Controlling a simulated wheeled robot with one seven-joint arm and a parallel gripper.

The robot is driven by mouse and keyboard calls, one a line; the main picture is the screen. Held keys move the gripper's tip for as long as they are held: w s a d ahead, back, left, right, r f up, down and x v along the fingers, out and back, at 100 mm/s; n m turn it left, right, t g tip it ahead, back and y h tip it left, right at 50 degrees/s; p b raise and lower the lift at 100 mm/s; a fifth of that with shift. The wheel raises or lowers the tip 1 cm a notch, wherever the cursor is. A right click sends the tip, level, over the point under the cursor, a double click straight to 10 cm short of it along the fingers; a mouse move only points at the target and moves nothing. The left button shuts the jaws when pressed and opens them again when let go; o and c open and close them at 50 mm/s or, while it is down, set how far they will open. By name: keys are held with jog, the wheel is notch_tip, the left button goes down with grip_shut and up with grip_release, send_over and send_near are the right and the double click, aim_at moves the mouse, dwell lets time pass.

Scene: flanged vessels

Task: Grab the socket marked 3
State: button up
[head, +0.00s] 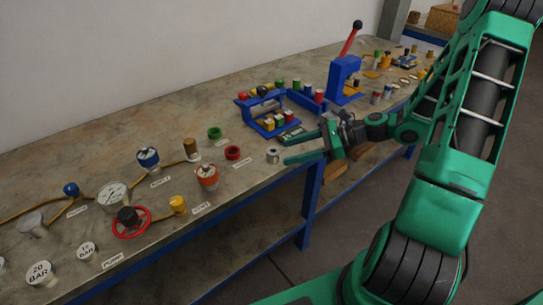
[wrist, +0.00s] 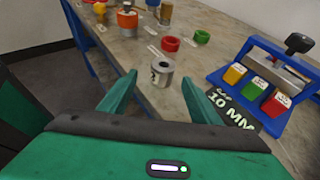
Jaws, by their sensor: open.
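A small silver metal socket (head: 272,156) stands upright near the front edge of the workbench. In the wrist view the socket (wrist: 162,74) shows a round hole in its top and a dark mark on its side, too small to read surely. My gripper (head: 283,151) is open and empty, low over the bench edge, its fingers pointing at the socket. In the wrist view my gripper (wrist: 159,79) has one green finger on each side, with the socket centred between and just beyond the tips. I see no contact.
A blue rack (wrist: 213,77) with coloured blocks stands right of the socket in the wrist view, beside a dark "10 MM" plate (wrist: 232,112). A red ring (head: 232,153) and a green ring (head: 214,133) lie behind. An orange-red vessel (head: 207,177) stands to the left.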

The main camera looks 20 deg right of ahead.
aim_at(273, 154)
jog(key=shift+w+x, duration=0.2)
jog(key=shift+x, duration=1.55)
jog(key=shift+w+x, duration=0.15)
jog(key=shift+x, duration=1.6)
jog(key=shift+r, duration=0.15)
jog(key=shift+d, duration=0.1)
jog(key=c, duration=1.3)
